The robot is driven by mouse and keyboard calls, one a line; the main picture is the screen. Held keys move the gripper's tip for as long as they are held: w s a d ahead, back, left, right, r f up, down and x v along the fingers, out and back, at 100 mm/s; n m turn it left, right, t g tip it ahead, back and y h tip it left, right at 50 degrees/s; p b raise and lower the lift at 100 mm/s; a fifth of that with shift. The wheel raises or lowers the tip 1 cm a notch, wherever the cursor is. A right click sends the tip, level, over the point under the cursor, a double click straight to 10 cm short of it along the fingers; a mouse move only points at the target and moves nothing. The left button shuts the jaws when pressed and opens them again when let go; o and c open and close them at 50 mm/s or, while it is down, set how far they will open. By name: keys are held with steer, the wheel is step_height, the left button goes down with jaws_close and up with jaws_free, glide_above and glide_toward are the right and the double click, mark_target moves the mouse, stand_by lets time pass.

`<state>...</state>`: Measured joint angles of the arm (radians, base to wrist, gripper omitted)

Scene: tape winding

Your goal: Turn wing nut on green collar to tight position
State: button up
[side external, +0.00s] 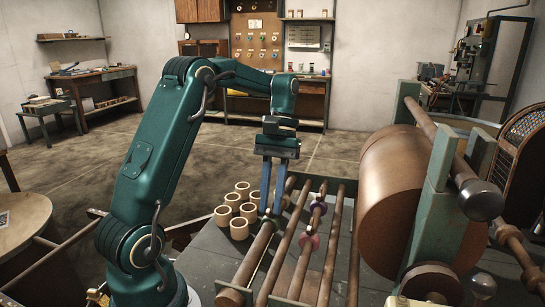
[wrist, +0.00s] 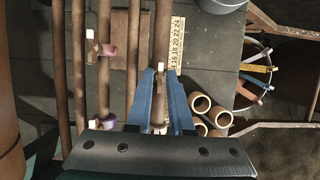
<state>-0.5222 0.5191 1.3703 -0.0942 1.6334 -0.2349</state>
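My gripper (side external: 270,212) points down at the near-left rod (side external: 257,250), its two blue fingers one on each side of it. In the wrist view the fingertips (wrist: 160,73) stand on either side of a small pale wing nut (wrist: 161,67). I cannot tell whether they grip it or only flank it. The green collar is mostly hidden by the fingers, and its color does not show clearly.
Several tan tape rolls (side external: 239,228) stand on the grey table (side external: 205,255) left of the rods. A ruler (wrist: 176,45) lies beside the rod. A large brown drum (side external: 385,205) stands at the right. More rods run parallel close by.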

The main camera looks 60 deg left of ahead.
steer(key=o, duration=0.3)
steer(key=shift+o, duration=0.2)
steer(key=shift+v, duration=2.5)
